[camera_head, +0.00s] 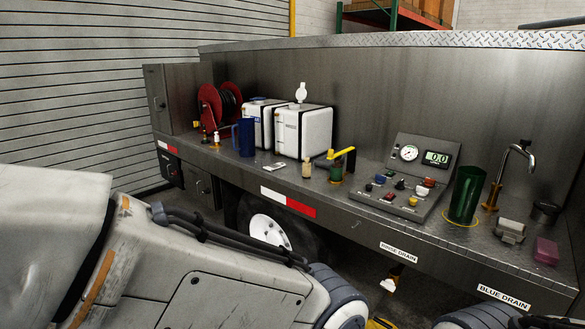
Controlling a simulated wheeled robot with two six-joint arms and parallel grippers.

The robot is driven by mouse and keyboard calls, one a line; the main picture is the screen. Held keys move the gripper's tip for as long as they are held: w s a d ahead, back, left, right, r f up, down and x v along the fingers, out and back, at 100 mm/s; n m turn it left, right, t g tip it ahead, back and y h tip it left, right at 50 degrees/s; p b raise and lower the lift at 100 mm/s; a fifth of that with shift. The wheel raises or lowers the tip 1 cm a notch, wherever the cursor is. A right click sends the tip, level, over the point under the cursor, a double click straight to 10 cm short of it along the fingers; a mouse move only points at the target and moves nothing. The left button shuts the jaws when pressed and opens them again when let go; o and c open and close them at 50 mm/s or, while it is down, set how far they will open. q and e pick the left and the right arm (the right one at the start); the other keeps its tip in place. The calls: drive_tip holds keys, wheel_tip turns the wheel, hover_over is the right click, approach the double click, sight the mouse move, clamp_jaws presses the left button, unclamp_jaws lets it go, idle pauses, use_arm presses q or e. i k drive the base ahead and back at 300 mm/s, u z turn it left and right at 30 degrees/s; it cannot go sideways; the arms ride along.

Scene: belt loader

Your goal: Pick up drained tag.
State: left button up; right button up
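No object here can be surely read as the drained tag. A small pale flat item (274,168) lies on the steel deck (345,205), in front of the white tanks, and is too small to read. A small tan upright piece (306,168) stands to its right, beside the yellow-handled valve (338,160). My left arm fills the lower left, and its gripper is not visible. Grey rounded parts show at the bottom edge. No fingertips of either gripper can be made out.
White tanks (303,134), a blue pitcher (245,138) and a red hose reel (210,106) stand at the left. A control panel (405,190), green pitcher (465,195), faucet (515,160) and pink block (546,251) stand at the right. The "RINSE DRAIN" label (398,252) is on the front edge.

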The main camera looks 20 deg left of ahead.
sight(269, 168)
drive_tip(key=u, duration=0.35)
drive_tip(key=i, duration=0.45)
drive_tip(key=u, duration=0.9)
drive_tip(key=i, duration=1.75)
drive_tip(key=z, duration=0.65)
drive_tip(key=i, duration=0.8)
drive_tip(key=z, duration=0.6)
